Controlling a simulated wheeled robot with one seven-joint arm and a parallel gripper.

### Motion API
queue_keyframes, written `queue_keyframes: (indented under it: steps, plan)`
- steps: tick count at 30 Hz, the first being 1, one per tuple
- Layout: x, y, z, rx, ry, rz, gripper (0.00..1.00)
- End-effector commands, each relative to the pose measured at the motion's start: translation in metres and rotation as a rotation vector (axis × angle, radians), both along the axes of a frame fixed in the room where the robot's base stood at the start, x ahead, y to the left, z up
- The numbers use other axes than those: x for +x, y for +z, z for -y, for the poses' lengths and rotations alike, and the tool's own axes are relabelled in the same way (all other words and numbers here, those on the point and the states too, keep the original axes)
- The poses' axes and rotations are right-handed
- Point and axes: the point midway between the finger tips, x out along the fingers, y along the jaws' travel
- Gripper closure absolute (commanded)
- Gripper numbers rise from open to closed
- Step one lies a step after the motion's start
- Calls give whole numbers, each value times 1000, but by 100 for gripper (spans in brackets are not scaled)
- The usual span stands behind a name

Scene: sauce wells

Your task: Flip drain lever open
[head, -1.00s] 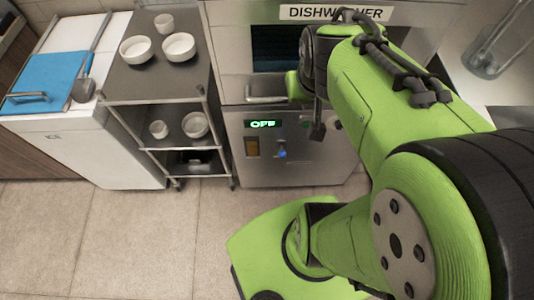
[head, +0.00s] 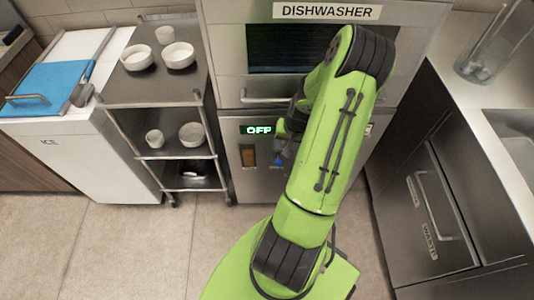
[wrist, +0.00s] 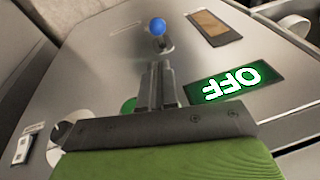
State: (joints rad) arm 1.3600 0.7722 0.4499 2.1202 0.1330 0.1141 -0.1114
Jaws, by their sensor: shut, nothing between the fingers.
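The lever with a round blue knob (wrist: 157,26) is on the steel front panel of the dishwasher (head: 324,55). In the head view the blue knob (head: 278,161) shows just left of my arm. My gripper (wrist: 161,68) is shut and empty, and its fingertips point toward the blue knob. In the wrist view the tips look a little short of the knob; I cannot tell the exact gap. In the head view my arm hides most of the gripper.
A lit OFF display (wrist: 236,83) is close to the fingers' right, with a brown window (wrist: 214,27) beyond. A green button (wrist: 129,105) is left of the fingers. A rack with bowls (head: 112,90) stands left of the dishwasher. A handle (head: 258,98) sticks out above the panel.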

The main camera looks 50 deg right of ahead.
Motion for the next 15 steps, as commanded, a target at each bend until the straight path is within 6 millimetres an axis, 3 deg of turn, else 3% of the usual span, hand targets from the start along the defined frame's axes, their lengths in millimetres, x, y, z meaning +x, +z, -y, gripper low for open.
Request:
queue_keyframes:
  steps: [10,15]
  plan:
    - [0,-3,0,1,-2,1,100]
    - [7,-30,1,5,-1,1,100]
